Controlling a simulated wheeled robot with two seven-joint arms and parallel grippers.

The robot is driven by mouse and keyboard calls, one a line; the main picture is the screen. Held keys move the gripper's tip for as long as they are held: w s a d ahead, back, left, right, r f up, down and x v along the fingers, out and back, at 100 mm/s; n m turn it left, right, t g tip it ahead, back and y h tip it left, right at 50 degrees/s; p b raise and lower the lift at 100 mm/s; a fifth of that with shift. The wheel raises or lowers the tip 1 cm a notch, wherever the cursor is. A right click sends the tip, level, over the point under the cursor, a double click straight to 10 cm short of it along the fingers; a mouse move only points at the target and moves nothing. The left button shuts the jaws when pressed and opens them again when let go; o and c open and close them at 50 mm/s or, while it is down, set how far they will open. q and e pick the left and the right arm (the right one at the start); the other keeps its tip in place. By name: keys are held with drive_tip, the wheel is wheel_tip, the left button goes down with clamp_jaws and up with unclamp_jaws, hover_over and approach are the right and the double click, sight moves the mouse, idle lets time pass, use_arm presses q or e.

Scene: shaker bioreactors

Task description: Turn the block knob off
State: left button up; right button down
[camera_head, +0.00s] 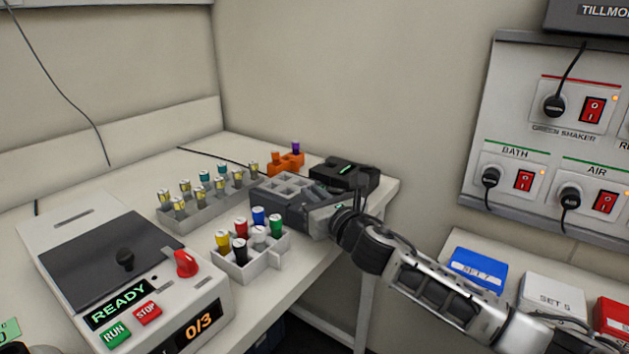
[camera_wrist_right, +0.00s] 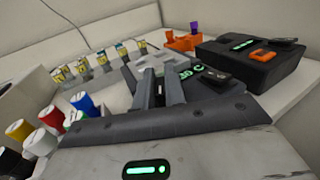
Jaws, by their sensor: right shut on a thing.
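The block (camera_head: 285,188), a dark grey unit with a pale top of square wells, stands near the table's right edge. My right gripper (camera_head: 322,207) reaches it from the right, at its near right side. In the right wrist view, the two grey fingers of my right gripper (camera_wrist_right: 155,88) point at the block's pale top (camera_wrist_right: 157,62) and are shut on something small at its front. I take this to be the block knob; the fingers hide it and its setting. A lit display (camera_wrist_right: 190,72) shows beside the fingers. My left gripper is not in view.
A black unit (camera_head: 343,173) with an orange knob (camera_wrist_right: 261,57) stands behind the block. An orange rack (camera_head: 286,163), a grey vial rack (camera_head: 205,208) and a white rack of coloured caps (camera_head: 267,258) are close by. A machine with a red knob (camera_head: 186,263) is front left.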

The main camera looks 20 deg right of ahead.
drive_tip(key=n+g+y, duration=0.1)
drive_tip(key=n+y, duration=0.1)
drive_tip(key=y, duration=0.1)
drive_tip(key=shift+d+y+p, duration=0.1)
drive_tip(key=shift+y+p, duration=0.2)
drive_tip(key=shift+p, duration=0.05)
drive_tip(key=shift+f+n+g+y+b, duration=0.15)
drive_tip(key=shift+n+g+y+b, duration=0.2)
drive_tip(key=shift+n+g+y, duration=0.75)
drive_tip(key=shift+n+y, duration=0.5)
drive_tip(key=shift+y, duration=0.3)
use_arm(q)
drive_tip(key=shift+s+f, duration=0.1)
use_arm(e)
drive_tip(key=c, duration=1.5)
unclamp_jaws()
drive_tip(key=shift+o, duration=0.2)
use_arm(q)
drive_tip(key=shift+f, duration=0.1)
use_arm(e)
drive_tip(key=shift+s, duration=0.1)
